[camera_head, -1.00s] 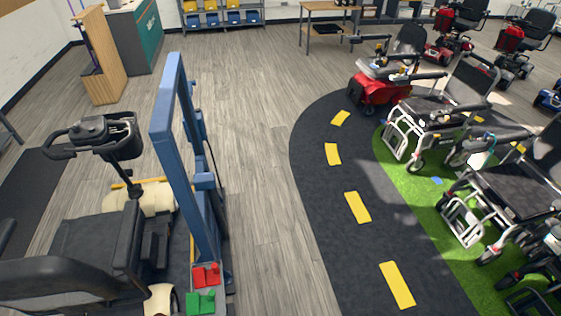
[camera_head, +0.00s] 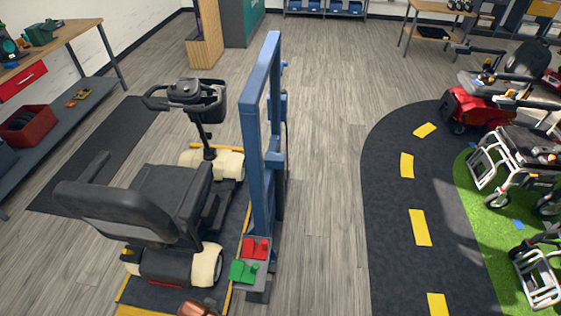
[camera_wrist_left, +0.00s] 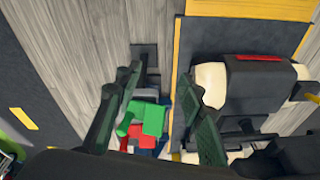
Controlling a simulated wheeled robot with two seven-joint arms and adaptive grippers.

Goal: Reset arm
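A blue lift frame (camera_head: 265,130) stands upright in the middle of the head view. At its foot are a red control (camera_head: 256,248) and, nearer to me, a green control (camera_head: 243,271), each with a small raised knob. A black mobility scooter (camera_head: 165,200) with cream wheel covers stands on the platform left of the frame. In the left wrist view my left gripper (camera_wrist_left: 160,85) has its dark fingers spread. The green control (camera_wrist_left: 152,119) and red control (camera_wrist_left: 140,135) show between them, with nothing gripped.
A workbench (camera_head: 75,38) with a red bin (camera_head: 30,124) on its lower shelf stands at left. A dark mat (camera_head: 110,150) lies beside it. A red scooter (camera_head: 490,95) and wheelchairs (camera_head: 515,160) stand at right. Wood floor right of the lift is clear.

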